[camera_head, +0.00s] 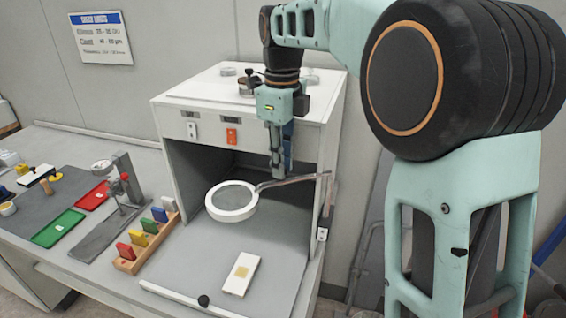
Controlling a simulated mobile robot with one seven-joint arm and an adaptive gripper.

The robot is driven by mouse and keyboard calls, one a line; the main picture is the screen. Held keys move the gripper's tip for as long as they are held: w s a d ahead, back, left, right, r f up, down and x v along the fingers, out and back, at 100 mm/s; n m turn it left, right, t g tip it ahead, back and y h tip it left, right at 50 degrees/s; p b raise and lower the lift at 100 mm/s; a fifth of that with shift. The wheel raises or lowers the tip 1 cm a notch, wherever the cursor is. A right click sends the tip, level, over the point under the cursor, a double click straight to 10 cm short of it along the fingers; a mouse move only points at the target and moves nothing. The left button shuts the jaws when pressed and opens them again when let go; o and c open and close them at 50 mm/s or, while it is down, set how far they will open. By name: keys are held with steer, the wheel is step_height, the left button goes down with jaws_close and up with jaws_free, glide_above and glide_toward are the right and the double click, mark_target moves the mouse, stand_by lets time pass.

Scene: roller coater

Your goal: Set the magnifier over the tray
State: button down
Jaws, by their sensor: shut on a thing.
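The magnifier (231,201) is a white ring with a grey lens on a thin jointed arm, which reaches to the right side of the open booth. My gripper (278,174) points down inside the booth opening and is shut on the magnifier, at its thin arm just right of the ring. The fingertips partly hide the grip. A small white tray (232,284) with a tan square piece on it lies on the booth floor, in front of and slightly right of the ring in the picture. The ring does not overlap the tray in this view.
The white booth (176,131) has walls around the magnifier. A wooden rack (127,268) with several coloured tabs stands left of it. A green tray (58,228) and a red tray (93,196) lie further left. The floor around the white tray is mostly clear.

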steer(key=shift+r, duration=0.1)
steer(key=c, duration=1.8)
jaws_free()
step_height(320, 180, up, 12)
